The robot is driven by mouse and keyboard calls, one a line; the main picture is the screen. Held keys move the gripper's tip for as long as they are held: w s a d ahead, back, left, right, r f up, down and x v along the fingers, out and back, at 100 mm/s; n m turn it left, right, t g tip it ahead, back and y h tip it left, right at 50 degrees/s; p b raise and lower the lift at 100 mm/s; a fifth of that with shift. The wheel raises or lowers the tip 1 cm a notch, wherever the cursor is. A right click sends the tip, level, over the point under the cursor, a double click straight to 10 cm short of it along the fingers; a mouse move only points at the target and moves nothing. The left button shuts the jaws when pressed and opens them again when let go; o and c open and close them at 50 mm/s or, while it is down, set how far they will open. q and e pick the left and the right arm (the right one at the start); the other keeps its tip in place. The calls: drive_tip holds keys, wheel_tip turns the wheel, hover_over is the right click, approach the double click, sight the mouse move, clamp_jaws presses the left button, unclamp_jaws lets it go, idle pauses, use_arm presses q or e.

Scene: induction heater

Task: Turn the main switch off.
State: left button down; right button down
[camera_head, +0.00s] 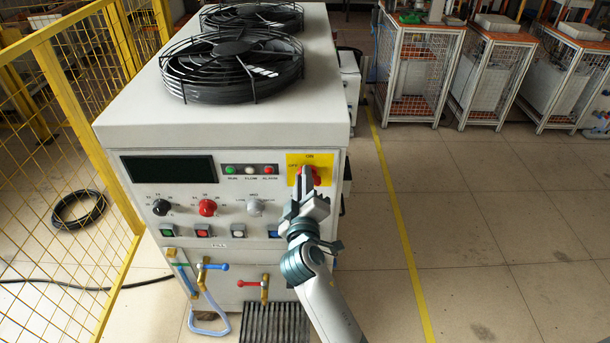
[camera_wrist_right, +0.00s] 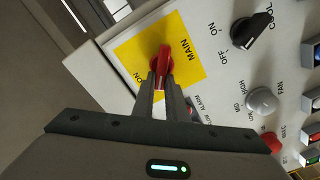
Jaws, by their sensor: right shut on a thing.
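The main switch is a red rotary handle (camera_head: 315,174) on a yellow plate (camera_head: 326,160) at the upper right of the heater's front panel. The plate reads ON at its top and OFF at its left in the head view. My right gripper (camera_head: 304,183) is at the switch and partly covers it. In the right wrist view, its two fingers (camera_wrist_right: 157,80) are closed on the red handle (camera_wrist_right: 165,57), which stands out between them. The labels MAIN and ON show on the yellow plate (camera_wrist_right: 132,55). The handle's exact setting is hard to tell. My left gripper is out of view.
The panel holds a dark display (camera_head: 168,168), knobs such as a red one (camera_head: 207,207), and several buttons. Valves and hoses (camera_head: 200,290) sit below. A yellow mesh fence (camera_head: 60,150) stands at left. The floor (camera_head: 480,240) at right is clear.

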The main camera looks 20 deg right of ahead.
drive_tip(key=shift+n, duration=0.6)
drive_tip(key=shift+w, duration=0.1)
drive_tip(key=c, duration=1.8)
unclamp_jaws()
drive_tip(key=shift+o, duration=0.2)
drive_tip(key=shift+w+a+f, duration=0.1)
drive_tip(key=shift+f, duration=0.05)
